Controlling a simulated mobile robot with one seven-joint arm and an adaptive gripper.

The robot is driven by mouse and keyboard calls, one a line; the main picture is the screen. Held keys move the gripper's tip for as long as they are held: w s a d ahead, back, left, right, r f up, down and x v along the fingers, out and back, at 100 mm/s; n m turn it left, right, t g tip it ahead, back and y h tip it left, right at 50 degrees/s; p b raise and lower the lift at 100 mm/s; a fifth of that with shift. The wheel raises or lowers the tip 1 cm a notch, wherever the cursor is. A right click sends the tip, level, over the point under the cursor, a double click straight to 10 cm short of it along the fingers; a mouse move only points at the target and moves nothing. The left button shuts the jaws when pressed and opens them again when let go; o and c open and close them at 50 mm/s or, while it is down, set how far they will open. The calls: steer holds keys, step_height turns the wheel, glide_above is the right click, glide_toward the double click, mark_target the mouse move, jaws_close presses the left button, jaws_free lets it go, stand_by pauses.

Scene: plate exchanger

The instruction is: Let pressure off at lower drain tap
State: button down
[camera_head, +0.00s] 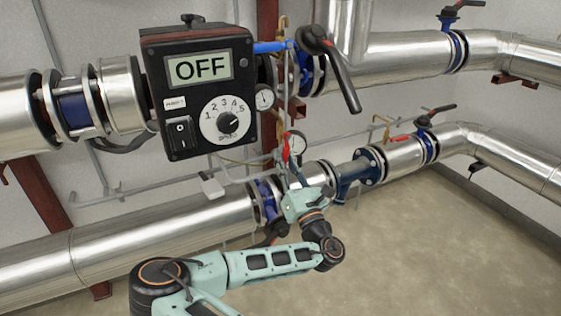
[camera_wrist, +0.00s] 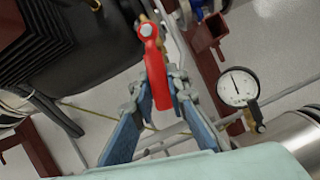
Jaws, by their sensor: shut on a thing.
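The red tap lever (camera_wrist: 152,52) hangs down from its pivot at the top middle of the wrist view. In the wrist view the blue fingers of my gripper (camera_wrist: 162,90) are shut around the lower part of the lever, one on each side. The outlet of this tap is not clear to see. A white pressure gauge (camera_wrist: 238,87) sits right of the lever, its needle pointing near the top of the dial; it also shows in the head view (camera_head: 298,142).
The black control box (camera_head: 198,90) reading OFF hangs above and left of my gripper. A blue lever (camera_head: 269,47) and a black-handled valve (camera_head: 335,65) are at the upper pipe. Another red lever (camera_head: 400,138) is farther right. Silver pipes (camera_head: 150,235) run beside my arm; the floor (camera_head: 440,230) is clear.

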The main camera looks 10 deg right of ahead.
steer(key=shift+w+d+f+n+y, duration=0.1)
steer(key=shift+d+n+y, duration=0.35)
steer(key=shift+n, duration=0.45)
steer(key=shift+w+d+n+y, duration=0.1)
steer(key=shift+d+n+y, duration=0.1)
steer(key=shift+n+y, duration=0.55)
steer(key=shift+n, duration=0.35)
steer(key=c, duration=1.8)
jaws_free()
steer(key=shift+c, duration=0.2)
steer(key=v, duration=1.2)
steer(key=shift+s+r, duration=0.15)
steer(key=shift+r, duration=0.1)
steer(key=shift+d+r, duration=0.1)
